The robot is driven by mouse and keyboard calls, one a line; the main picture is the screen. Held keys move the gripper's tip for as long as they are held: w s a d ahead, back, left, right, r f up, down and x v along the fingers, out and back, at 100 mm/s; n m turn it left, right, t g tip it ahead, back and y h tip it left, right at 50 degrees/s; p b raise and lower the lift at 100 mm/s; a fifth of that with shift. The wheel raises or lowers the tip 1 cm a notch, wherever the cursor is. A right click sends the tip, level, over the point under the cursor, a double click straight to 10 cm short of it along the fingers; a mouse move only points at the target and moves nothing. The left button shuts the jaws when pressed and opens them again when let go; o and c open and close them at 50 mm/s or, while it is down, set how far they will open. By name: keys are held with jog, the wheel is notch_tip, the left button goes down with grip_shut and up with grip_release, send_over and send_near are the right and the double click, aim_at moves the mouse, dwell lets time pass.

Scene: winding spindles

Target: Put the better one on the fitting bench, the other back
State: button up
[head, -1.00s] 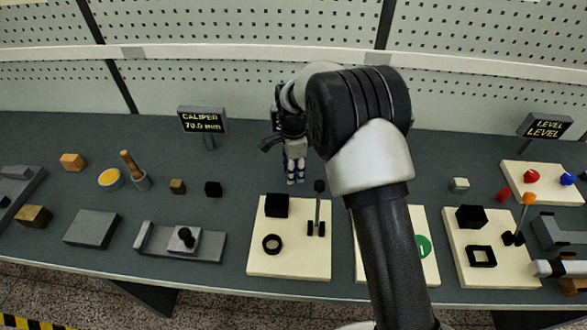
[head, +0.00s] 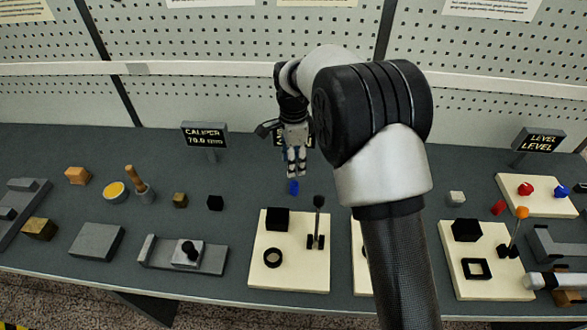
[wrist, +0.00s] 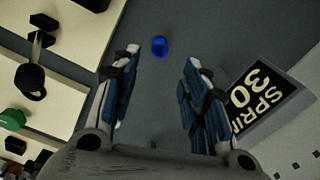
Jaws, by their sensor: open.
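A small blue piece (head: 294,187) stands on the dark bench (head: 345,190) behind a cream board. It also shows in the wrist view (wrist: 159,46), beyond and between my fingertips, with clear space around it. My gripper (head: 297,173) is open and empty just above it, pointing down; its two fingers (wrist: 163,58) are spread in the wrist view. A small red piece (head: 498,207) lies at the right, near a cream board (head: 510,205) bearing a red knob (head: 526,188) and a blue knob (head: 561,190). Which place is the fitting bench I cannot tell.
A cream board (head: 300,283) with a black block, ring and lever stands in front of my gripper. My arm hides much of another board. Signs read "CALIPER 70.0 mm" (head: 205,135), "LEVEL LEVEL" (head: 538,139) and partly "SPRING 30" (wrist: 265,100). Grey fixtures (head: 185,254) stand left.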

jog(key=s+d+r+n+t, duration=0.1)
jog(key=s+d+r+n, duration=0.2)
jog(key=s+d+r, duration=0.35)
jog(key=s+d+r+n+t, duration=0.1)
jog(key=s+d+r+n, duration=0.3)
jog(key=s+r, duration=0.55)
jog(key=s+d+r+n+t, duration=0.1)
jog(key=s+d+n, duration=0.2)
jog(key=s, duration=0.6)
jog(key=s+d+n+t, duration=0.1)
jog(key=s+d+n, duration=0.2)
jog(key=s, duration=0.6)
jog(key=shift+d+r+n+t, duration=0.2)
jog(key=shift+r+n+t, duration=0.15)
jog(key=shift+n, duration=0.55)
